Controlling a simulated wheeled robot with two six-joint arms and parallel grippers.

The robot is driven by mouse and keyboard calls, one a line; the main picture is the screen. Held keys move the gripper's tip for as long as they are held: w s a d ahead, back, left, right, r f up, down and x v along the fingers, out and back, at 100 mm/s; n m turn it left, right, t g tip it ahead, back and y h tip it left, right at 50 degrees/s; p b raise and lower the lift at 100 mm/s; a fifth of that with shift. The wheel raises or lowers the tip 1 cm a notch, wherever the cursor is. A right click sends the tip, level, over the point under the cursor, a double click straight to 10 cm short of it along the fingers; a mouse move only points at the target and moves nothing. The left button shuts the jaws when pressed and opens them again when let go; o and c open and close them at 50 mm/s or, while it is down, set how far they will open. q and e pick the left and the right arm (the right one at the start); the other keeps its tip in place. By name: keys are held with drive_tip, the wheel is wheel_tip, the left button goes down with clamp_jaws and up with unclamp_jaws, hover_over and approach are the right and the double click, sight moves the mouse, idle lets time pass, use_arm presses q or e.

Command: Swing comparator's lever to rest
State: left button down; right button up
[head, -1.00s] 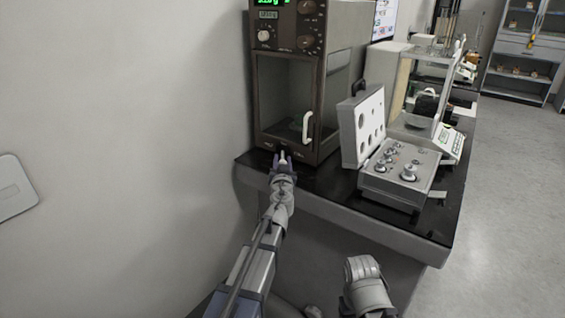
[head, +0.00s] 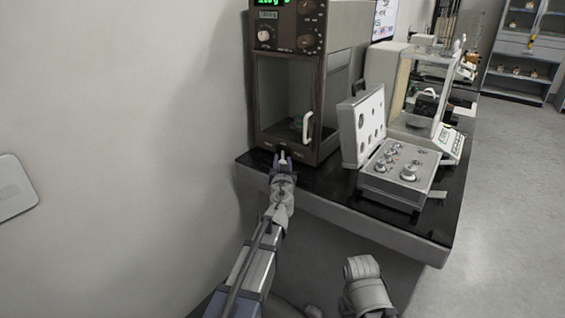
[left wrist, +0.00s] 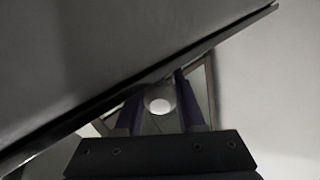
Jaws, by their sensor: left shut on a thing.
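The comparator (head: 263,98) is a tall brown cabinet with a glass front, a pale door handle and a green display, at the back of the black-topped table. Its lever (head: 282,154) is a small pale piece low at the front. My left gripper (head: 281,162) is at the lever, just below the cabinet's front. In the left wrist view, the left fingers (left wrist: 157,104) stand either side of the lever's round pale end (left wrist: 159,102), shut on it. The rest of the lever is hidden. Of my right arm only a link shows at the bottom; its gripper is out of view.
An open grey weight case (head: 374,184) with several metal weights stands right of the comparator. Behind it is a glass-sided balance (head: 451,142). The table's front edge (head: 330,209) runs below the case. A wall is close on the left; open floor lies at right.

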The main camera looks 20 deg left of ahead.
sight(270, 167)
idle(0.5)
use_arm(q)
drive_tip(key=shift+s+a+m+t+h, duration=0.15)
drive_tip(key=shift+a+m+h, duration=0.35)
drive_tip(key=shift+h, duration=0.35)
drive_tip(key=shift+a+m+t+h, duration=0.15)
drive_tip(key=shift+a+m+h, duration=0.2)
drive_tip(key=shift+m+h, duration=0.4)
drive_tip(key=shift+w+a+m+g+h, duration=0.15)
drive_tip(key=shift+a+m+h, duration=0.45)
drive_tip(key=shift+h, duration=0.6)
drive_tip(key=shift+a+m+g+h, duration=0.25)
drive_tip(key=shift+m+h, duration=0.6)
drive_tip(key=shift+h, duration=0.35)
drive_tip(key=shift+w+a+m+g+h, duration=0.1)
drive_tip(key=shift+a+m+h, duration=0.5)
drive_tip(key=shift+h, duration=0.6)
drive_tip(key=shift+d, duration=0.15)
drive_tip(key=c, duration=0.5)
unclamp_jaws()
drive_tip(key=shift+s, duration=0.1)
drive_tip(key=v, duration=0.7)
drive_tip(key=shift+s+a, duration=0.2)
drive_tip(key=shift+s, duration=0.05)
